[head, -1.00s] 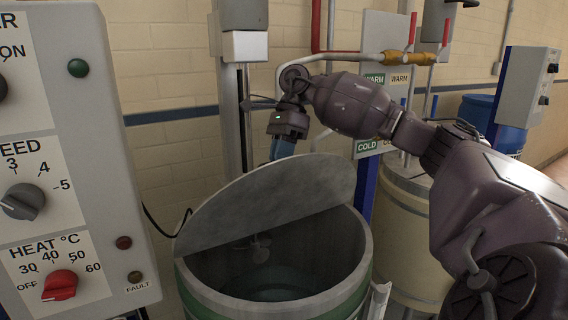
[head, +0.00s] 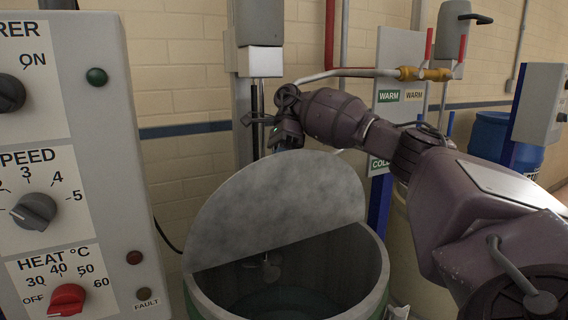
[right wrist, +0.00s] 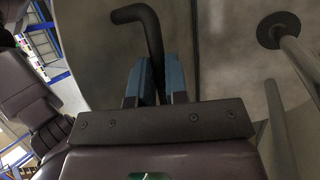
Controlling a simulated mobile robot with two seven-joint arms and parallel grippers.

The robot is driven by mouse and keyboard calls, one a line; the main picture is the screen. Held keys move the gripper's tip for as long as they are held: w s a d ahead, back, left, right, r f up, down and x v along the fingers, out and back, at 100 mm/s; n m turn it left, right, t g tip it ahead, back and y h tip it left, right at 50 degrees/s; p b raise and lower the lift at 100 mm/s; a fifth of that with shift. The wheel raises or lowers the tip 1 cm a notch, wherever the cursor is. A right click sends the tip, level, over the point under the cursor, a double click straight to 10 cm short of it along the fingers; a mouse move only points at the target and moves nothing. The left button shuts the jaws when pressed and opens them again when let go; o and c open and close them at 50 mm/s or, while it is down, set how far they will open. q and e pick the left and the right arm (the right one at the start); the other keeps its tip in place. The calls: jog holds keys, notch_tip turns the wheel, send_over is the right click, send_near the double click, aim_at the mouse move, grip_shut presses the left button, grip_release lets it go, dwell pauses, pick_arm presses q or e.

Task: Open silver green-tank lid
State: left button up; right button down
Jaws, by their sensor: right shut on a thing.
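The silver lid (head: 277,205) of the green tank stands tilted up steeply over the tank's back part, and the front of the opening is uncovered. The tank (head: 377,290) has a grey rim and a green band; its dark inside shows a stirrer. My right gripper (head: 286,141) is behind the lid's upper edge, with its fingertips hidden there in the head view. In the right wrist view, my right gripper (right wrist: 152,80) has its blue fingers shut on the dark bent lid handle (right wrist: 146,28). My left gripper is not in view.
A grey control panel (head: 105,190) with knobs stands close on the left. A post (head: 262,62) and a brick wall are behind the tank. Pipes with a yellow fitting (head: 425,74) and a blue barrel (head: 495,130) are at the right.

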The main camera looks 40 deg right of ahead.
jog(key=shift+w+f, duration=0.35)
jog(key=shift+f, duration=0.35)
jog(key=c, duration=1.5)
grip_release()
jog(key=o, duration=0.4)
jog(key=shift+w+d, duration=0.2)
jog(key=shift+s+r, duration=0.15)
jog(key=shift+r, duration=0.2)
